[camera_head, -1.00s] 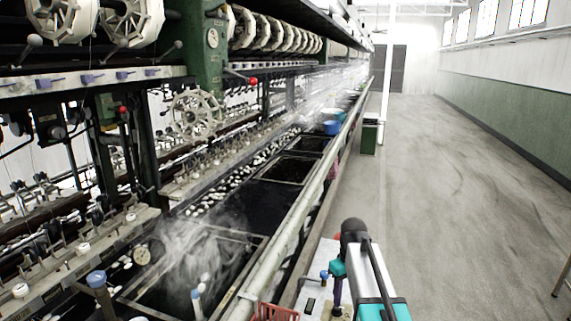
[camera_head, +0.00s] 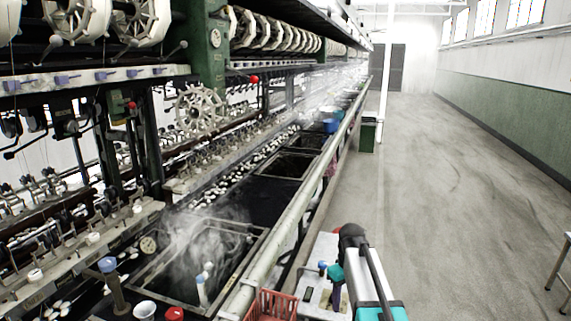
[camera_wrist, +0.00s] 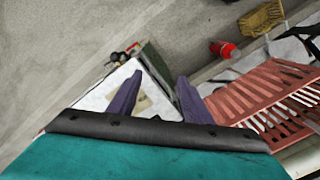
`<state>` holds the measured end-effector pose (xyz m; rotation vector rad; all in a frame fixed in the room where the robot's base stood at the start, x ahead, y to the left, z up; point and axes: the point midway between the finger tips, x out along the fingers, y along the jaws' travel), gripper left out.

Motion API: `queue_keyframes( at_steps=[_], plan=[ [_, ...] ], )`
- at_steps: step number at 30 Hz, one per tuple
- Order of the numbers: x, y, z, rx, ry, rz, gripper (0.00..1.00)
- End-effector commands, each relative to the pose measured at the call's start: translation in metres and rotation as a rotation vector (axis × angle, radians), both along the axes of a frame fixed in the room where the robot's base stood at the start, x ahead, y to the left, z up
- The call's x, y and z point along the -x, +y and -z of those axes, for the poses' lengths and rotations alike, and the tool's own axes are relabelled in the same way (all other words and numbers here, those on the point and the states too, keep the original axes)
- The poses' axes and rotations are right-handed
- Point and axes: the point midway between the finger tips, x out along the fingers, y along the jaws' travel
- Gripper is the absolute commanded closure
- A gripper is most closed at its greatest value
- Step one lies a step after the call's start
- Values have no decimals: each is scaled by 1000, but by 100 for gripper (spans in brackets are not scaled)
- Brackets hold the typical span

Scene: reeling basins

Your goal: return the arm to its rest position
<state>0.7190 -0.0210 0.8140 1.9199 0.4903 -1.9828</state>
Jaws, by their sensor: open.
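My arm (camera_head: 370,275), with a dark joint, white link and teal parts, stands folded at the bottom centre of the head view, right of the basin rail. In the wrist view my gripper (camera_wrist: 160,76) has its two purple fingers spread apart with nothing held between them. Below and behind the fingers is a white surface (camera_wrist: 98,97).
Steaming basins (camera_head: 205,262) run along the left, edged by a pale rail (camera_head: 290,217). A red slatted crate (camera_head: 271,305) stands close to my arm and fills the right of the wrist view (camera_wrist: 270,90). The floor aisle (camera_head: 450,190) is clear; a stool (camera_head: 563,262) stands at right.

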Motion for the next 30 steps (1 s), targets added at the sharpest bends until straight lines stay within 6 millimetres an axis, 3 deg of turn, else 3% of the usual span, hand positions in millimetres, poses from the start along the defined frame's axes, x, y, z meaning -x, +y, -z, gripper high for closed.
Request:
queue_keyframes(
  at_steps=[13, 30],
  plan=[
    [31, 5, 64, -3, 98, -6, 55],
    [145, 13, 202, -3, 310, 4, 55]
  ],
)
